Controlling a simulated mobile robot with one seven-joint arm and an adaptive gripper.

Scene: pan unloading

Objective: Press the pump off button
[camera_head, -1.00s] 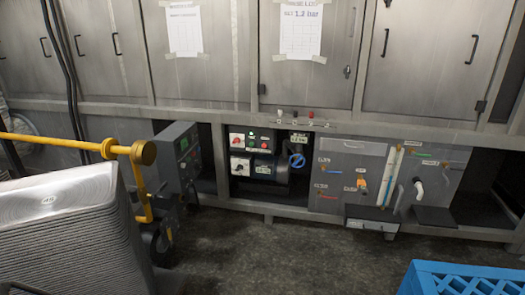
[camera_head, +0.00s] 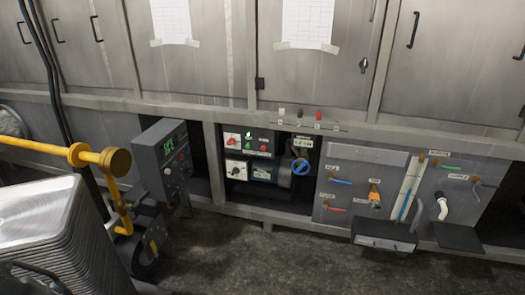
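The pump control panel (camera_head: 246,153) sits in a recess of the low grey frame, near the middle of the view. Its upper box carries a red rotary switch (camera_head: 232,139), a green lamp (camera_head: 249,134), a green button (camera_head: 250,145) and a small red button (camera_head: 263,147). A lower box holds a second rotary switch (camera_head: 237,170). The labels are too small to read. A blue handwheel (camera_head: 300,167) stands to the right of the boxes. My gripper does not clearly show; a dark curved shape lies at the bottom left edge.
A grey display unit (camera_head: 160,157) stands left of the recess. A yellow bar (camera_head: 80,155) and a stack of metal pans (camera_head: 55,235) fill the left foreground. A panel with hoses (camera_head: 345,185) and a protruding black tray (camera_head: 383,240) are at right. Dark floor (camera_head: 300,260) is open ahead.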

